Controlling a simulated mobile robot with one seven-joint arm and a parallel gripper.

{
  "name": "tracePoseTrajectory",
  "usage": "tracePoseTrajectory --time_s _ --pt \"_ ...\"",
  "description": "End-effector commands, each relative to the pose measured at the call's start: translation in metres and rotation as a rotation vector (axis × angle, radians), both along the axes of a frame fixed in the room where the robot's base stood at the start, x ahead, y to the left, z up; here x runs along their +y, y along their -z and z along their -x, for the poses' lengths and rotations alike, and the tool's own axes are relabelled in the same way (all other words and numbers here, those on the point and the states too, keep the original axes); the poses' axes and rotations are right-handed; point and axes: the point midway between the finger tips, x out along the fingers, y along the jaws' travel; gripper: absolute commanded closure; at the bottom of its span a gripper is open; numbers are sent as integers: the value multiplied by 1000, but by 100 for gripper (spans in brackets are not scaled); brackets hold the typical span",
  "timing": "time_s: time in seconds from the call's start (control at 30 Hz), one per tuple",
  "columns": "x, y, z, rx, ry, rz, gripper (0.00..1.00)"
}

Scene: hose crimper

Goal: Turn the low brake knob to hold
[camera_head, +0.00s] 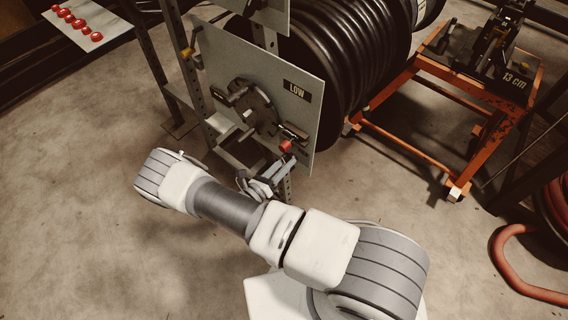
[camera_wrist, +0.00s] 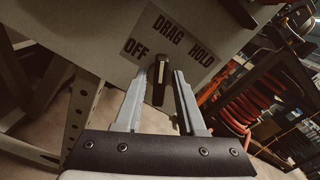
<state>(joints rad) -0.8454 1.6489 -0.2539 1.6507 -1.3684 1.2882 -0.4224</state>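The low brake panel (camera_head: 295,113) is an upright grey plate marked LOW. Near its lower corner is a small fitting with a red end (camera_head: 286,146). In the wrist view the sign (camera_wrist: 170,36) reads OFF, DRAG and HOLD from left to right. Below it is a narrow dark knob (camera_wrist: 159,86) with a pale face, its upper end roughly toward DRAG. My gripper (camera_wrist: 169,78) has its fingers apart, one on each side of the knob; contact is unclear. In the head view my gripper (camera_head: 284,168) is just below the red end.
A black hose reel (camera_head: 345,50) stands behind the panel. An orange cart (camera_head: 400,80) is to the right. A metal post (camera_head: 155,50) stands to the left. A red hose (camera_head: 510,265) lies at the lower right. The floor at left is clear.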

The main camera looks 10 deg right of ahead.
Motion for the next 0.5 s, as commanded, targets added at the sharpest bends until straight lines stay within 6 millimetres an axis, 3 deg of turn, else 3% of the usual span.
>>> tracePoseTrajectory --time_s 0.03,0.13,0.17,0.5 --pt "0 0 0 0 1 0 80" --pt "0 0 0 0 1 0 98" --pt "0 0 1 -1 0 1 100" --pt "0 0 1 -22 0 -14 100"
